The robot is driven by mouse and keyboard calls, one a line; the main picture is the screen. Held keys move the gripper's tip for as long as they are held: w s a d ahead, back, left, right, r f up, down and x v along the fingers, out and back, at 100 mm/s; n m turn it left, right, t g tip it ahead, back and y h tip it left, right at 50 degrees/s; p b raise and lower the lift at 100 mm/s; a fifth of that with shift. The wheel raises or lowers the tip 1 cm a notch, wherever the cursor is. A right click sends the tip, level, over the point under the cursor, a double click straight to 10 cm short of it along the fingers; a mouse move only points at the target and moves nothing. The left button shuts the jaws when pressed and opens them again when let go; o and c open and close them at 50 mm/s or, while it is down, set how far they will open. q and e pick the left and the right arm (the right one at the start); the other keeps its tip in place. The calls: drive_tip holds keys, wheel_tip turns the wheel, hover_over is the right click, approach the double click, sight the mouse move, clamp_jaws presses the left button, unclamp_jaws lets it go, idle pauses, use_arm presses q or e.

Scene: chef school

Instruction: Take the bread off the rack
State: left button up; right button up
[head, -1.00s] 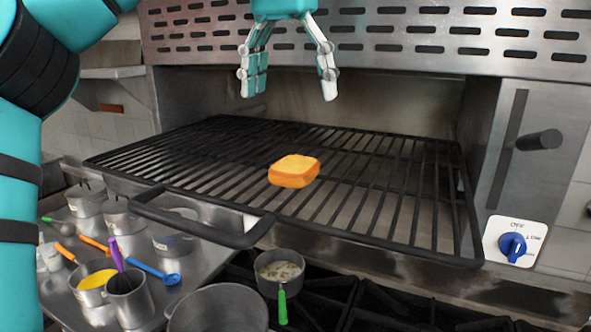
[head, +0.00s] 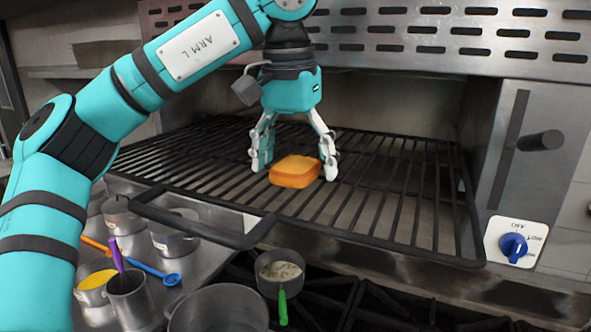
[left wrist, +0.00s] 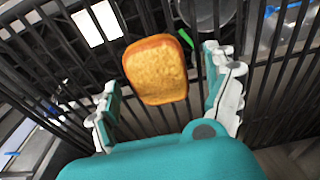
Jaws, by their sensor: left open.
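The bread (head: 294,172) is a golden slice lying flat on the black wire rack (head: 400,215), which is pulled out of the oven. My left gripper (head: 293,172) is open and low over the rack, pointing down, with one finger on each side of the bread. In the left wrist view the bread (left wrist: 156,70) lies between the two open fingers (left wrist: 165,98), a little ahead of them, with gaps on both sides. My right gripper is in neither view.
Below the rack are a small pot with a green handle (head: 280,275), a large pot (head: 218,310) and stove grates. Cups and utensils stand on a counter (head: 188,265) at the lower left. A blue knob (head: 513,247) is on the oven's right side. The rack around the bread is clear.

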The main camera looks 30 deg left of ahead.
use_arm(q)
drive_tip(key=shift+s+d, duration=0.1)
drive_tip(key=c, duration=1.1)
